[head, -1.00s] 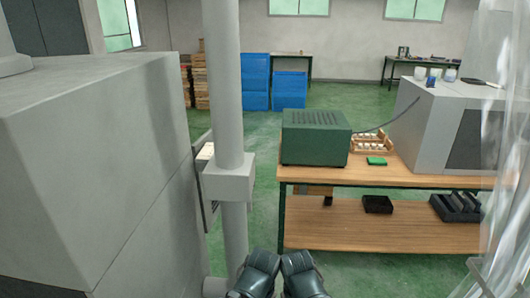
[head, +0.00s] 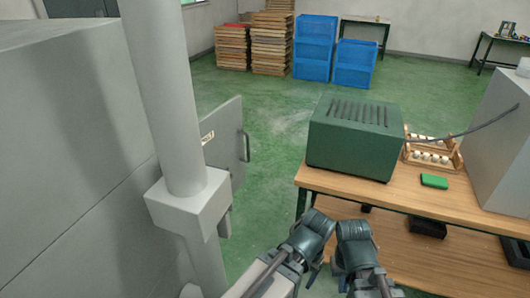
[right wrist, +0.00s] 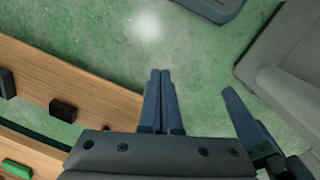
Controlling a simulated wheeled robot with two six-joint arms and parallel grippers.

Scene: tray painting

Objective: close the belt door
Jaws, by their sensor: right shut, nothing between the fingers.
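The belt door, a flat grey panel (head: 224,150) with a small white label, stands open behind the pale post in the head view. Its bar handle (head: 246,147) faces the aisle; the post hides part of the panel's near side. My right gripper (head: 343,282) is low in the head view, right of the door and apart from it. In the right wrist view its two blue fingers (right wrist: 161,74) are together and empty above the green floor. My left gripper (head: 316,272) is close beside it; one finger shows in the right wrist view (right wrist: 245,120). Its opening is unclear.
A large grey machine (head: 60,150) and a thick post (head: 165,100) with a block fill the left. A wooden bench (head: 330,183) with a green box (head: 352,140) stands close on the right. Green floor is clear between door and bench. Blue crates (head: 315,45) stand behind.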

